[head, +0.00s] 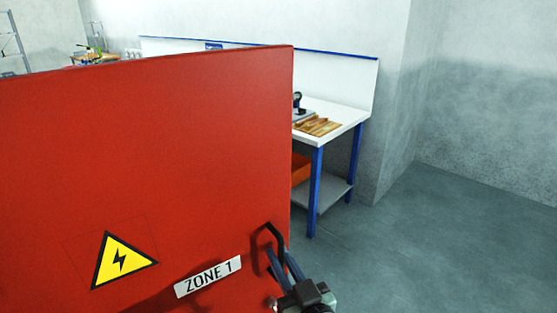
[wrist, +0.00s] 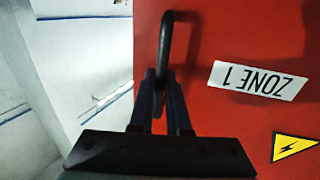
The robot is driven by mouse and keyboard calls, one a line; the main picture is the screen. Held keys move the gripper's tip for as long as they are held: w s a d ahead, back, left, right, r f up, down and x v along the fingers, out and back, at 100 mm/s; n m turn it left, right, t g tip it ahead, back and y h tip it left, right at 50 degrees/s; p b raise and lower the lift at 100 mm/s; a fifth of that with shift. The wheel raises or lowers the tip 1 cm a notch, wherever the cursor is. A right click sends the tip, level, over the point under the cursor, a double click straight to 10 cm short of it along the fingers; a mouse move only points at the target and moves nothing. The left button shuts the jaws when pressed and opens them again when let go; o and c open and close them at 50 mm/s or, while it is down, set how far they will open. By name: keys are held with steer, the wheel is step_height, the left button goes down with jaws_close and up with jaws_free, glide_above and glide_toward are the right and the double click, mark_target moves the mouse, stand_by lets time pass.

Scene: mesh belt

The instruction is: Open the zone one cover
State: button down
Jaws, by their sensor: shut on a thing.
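The zone one cover (head: 160,150) is a large red panel filling the left of the head view, with a ZONE 1 label (head: 208,276) and a yellow electrical warning triangle (head: 122,260). Its black handle (head: 268,236) sits near the right edge. My gripper (head: 280,258) is shut on the handle. In the wrist view the fingers (wrist: 162,98) close around the lower part of the dark handle loop (wrist: 167,40), against the red cover (wrist: 225,40). The far side of the cover is hidden.
A white workbench (head: 350,112) with blue legs stands behind the cover, with wooden pieces (head: 318,126) on top and an orange bin (head: 301,168) below. The grey floor (head: 440,240) on the right is clear up to the wall.

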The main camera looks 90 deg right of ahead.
steer(key=c, duration=1.2)
jaws_free()
steer(key=shift+o, duration=0.2)
steer(key=shift+s+a+f, duration=0.1)
steer(key=shift+s+a, duration=0.1)
steer(key=shift+a, duration=0.1)
steer(key=b+v, duration=0.2)
steer(key=v, duration=1)
steer(key=shift+s+a, duration=0.1)
